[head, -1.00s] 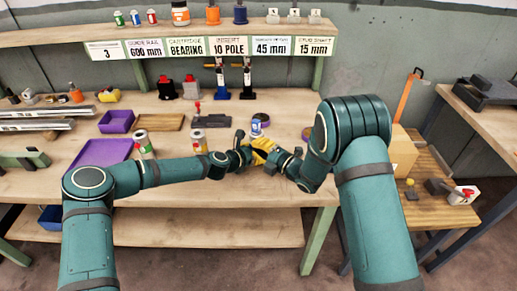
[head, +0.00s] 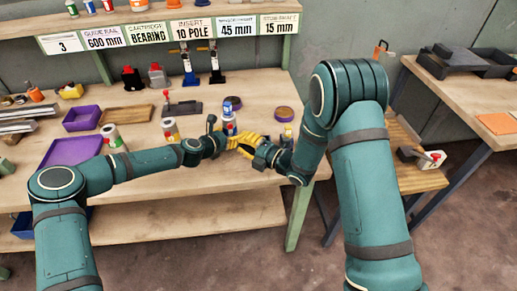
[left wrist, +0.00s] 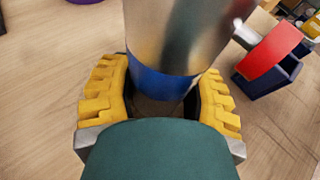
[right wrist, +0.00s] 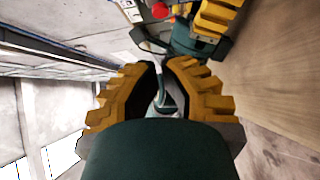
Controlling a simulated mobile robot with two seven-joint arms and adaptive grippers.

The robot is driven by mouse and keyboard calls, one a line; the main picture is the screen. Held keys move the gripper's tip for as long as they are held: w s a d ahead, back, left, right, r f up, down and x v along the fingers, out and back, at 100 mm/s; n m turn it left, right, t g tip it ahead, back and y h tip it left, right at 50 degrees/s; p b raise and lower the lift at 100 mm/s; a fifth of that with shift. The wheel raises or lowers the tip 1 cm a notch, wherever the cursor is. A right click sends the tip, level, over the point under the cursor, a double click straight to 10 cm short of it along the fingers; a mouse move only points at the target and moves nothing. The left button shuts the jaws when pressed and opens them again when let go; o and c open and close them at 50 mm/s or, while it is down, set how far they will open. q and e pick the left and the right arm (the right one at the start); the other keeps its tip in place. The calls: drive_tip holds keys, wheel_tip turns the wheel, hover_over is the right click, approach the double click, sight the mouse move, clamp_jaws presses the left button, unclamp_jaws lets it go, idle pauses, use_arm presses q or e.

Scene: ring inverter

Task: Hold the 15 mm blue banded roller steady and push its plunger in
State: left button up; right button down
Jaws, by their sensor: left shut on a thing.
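The roller (left wrist: 165,83), a shiny metal cylinder with a blue band, stands between the yellow fingers of my left gripper (left wrist: 162,95) in the left wrist view. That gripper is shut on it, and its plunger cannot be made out. In the head view my left gripper (head: 233,141) is above the bench's front part. My right gripper (head: 245,151) is close beside it, on the right. In the right wrist view the right gripper's fingertips (right wrist: 161,64) are nearly together, with nothing clear between them. Part of the left gripper shows there at the upper right.
A blue-topped cylinder (head: 228,107) shows just behind my left gripper. A shelf with label cards (head: 190,32) runs behind.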

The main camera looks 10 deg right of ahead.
drive_tip(key=v, duration=0.6)
drive_tip(key=shift+a, duration=0.1)
use_arm(q)
drive_tip(key=o, duration=1.4)
drive_tip(key=shift+c, duration=0.2)
drive_tip(key=shift+a, duration=0.1)
